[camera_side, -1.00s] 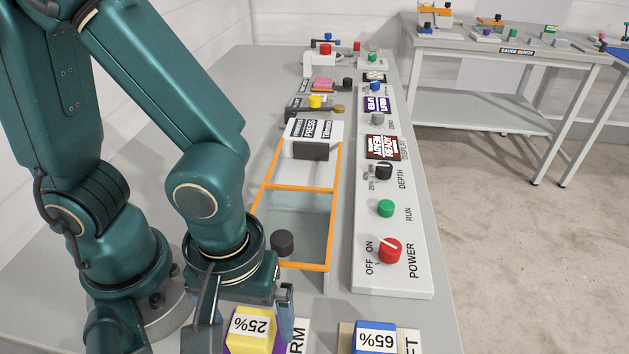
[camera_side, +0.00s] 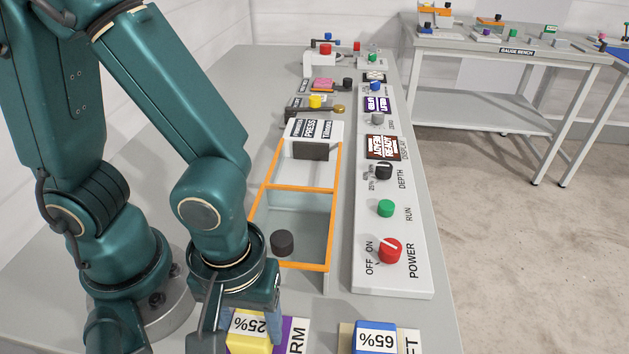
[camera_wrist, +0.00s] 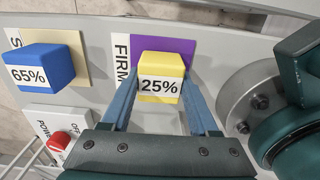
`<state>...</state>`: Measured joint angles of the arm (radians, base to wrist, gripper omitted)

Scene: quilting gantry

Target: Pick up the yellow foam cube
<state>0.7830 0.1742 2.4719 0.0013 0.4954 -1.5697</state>
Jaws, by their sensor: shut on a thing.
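The yellow foam cube (camera_side: 248,341) has a white label reading 25% and shows at the bottom of the side view. In the wrist view the cube (camera_wrist: 161,68) sits between the two blue-grey fingers of my gripper (camera_wrist: 158,97). My gripper (camera_side: 251,322) is shut on the cube, with a finger along each side. A purple pad (camera_side: 291,333) shows beside the cube; in the wrist view it (camera_wrist: 188,50) lies behind and under the cube's outline. I cannot tell how far the cube is above the pad.
A blue cube (camera_side: 375,338) marked 65% stands on a beige pad to the right.

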